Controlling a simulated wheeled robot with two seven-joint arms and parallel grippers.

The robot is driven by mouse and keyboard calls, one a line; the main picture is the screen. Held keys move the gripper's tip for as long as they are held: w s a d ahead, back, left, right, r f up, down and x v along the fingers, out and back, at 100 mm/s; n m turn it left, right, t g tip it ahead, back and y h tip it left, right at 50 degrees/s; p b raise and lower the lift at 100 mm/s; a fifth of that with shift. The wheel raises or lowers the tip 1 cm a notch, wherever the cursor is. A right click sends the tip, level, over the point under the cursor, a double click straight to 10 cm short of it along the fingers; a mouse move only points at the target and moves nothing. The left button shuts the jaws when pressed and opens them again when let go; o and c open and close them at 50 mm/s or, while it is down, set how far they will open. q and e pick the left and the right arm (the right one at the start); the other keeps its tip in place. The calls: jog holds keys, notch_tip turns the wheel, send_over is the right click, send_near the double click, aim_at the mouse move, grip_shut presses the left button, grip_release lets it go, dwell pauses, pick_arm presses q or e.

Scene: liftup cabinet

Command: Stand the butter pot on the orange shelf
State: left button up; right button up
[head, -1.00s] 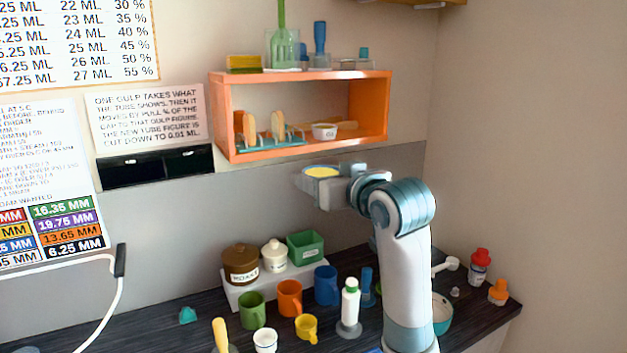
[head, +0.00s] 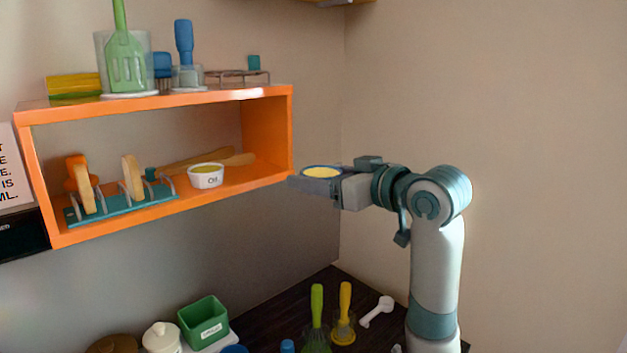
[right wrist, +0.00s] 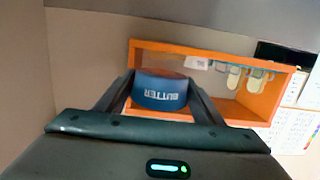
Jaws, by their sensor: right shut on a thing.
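The butter pot (head: 322,171) is blue with a yellow top, held upright in the head view. Its blue side (right wrist: 160,92) with the BUTTER label shows in the right wrist view. My right gripper (head: 318,180) is shut on the pot; its fingers (right wrist: 160,97) flank it in the wrist view. The orange shelf (head: 268,135) is an open-fronted box on the wall. In the head view the pot is just right of the shelf's lower right corner, about level with its floor. In the wrist view the shelf (right wrist: 205,54) lies beyond the pot. My left gripper is not in view.
Inside the shelf, a teal rack (head: 125,203) stands at the left, a white bowl (head: 206,176) near the middle, and wooden utensils (head: 200,158) behind it. The floor right of the bowl looks clear. Several items stand on top; the counter (head: 290,300) below is cluttered.

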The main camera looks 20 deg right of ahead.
jog(key=shift+d+r, duration=0.1)
jog(key=shift+d, duration=0.1)
jog(key=shift+s+a+r, duration=0.1)
jog(key=shift+s+r, duration=0.15)
jog(key=shift+s, duration=0.1)
jog(key=shift+w+f, duration=0.1)
jog(key=shift+w, duration=0.25)
jog(key=shift+w+a, duration=0.2)
jog(key=shift+w, duration=0.2)
send_near(257, 172)
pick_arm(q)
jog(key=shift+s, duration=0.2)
pick_arm(e)
jog(key=shift+w+a+r, duration=0.3)
jog(key=shift+w+a, duration=0.35)
jog(key=shift+w, duration=0.85)
jog(key=shift+w+a+r, duration=0.3)
jog(key=shift+w+a, duration=0.3)
jog(key=shift+w, duration=0.9)
jog(key=shift+w+a+r, duration=0.3)
jog(key=shift+w+a, duration=0.35)
jog(key=shift+w, duration=0.9)
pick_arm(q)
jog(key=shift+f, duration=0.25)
pick_arm(e)
jog(key=shift+f, duration=0.6)
